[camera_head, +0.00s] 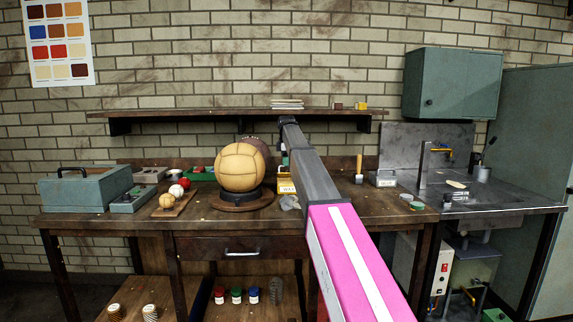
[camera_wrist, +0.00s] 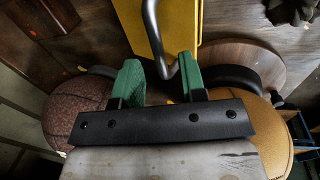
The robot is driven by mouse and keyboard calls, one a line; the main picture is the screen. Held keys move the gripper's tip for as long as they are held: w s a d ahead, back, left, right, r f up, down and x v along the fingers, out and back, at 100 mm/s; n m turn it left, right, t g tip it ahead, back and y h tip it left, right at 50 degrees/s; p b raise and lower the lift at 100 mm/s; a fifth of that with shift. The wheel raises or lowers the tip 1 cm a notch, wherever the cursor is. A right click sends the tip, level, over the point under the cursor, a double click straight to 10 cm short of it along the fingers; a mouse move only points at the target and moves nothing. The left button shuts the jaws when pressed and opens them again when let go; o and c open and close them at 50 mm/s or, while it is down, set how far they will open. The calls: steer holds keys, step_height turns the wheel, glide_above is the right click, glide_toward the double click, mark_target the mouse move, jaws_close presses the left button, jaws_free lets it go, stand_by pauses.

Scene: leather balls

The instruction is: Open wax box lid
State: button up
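The yellow box (camera_head: 286,187), which I take for the wax box, stands on the workbench behind my arm, partly hidden; its label is too small to read surely. In the wrist view its yellow surface (camera_wrist: 188,28) lies ahead of my gripper (camera_wrist: 160,80), with a dark bent metal handle (camera_wrist: 152,28) across it. My two green fingers stand apart. The handle's lower bend reaches into the gap between them, nearer the right finger; I cannot tell whether it touches.
A tan leather ball (camera_head: 240,167) sits on a round stand left of the box; it also shows in the wrist view (camera_wrist: 235,125). A dark brown ball (camera_wrist: 75,108) is close on the other side. A shelf (camera_head: 200,115) runs above the bench.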

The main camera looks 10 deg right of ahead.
steer(key=shift+w+f, duration=0.1)
steer(key=shift+f, duration=0.55)
jaws_close()
steer(key=shift+w+r, duration=0.1)
steer(key=shift+w, duration=0.05)
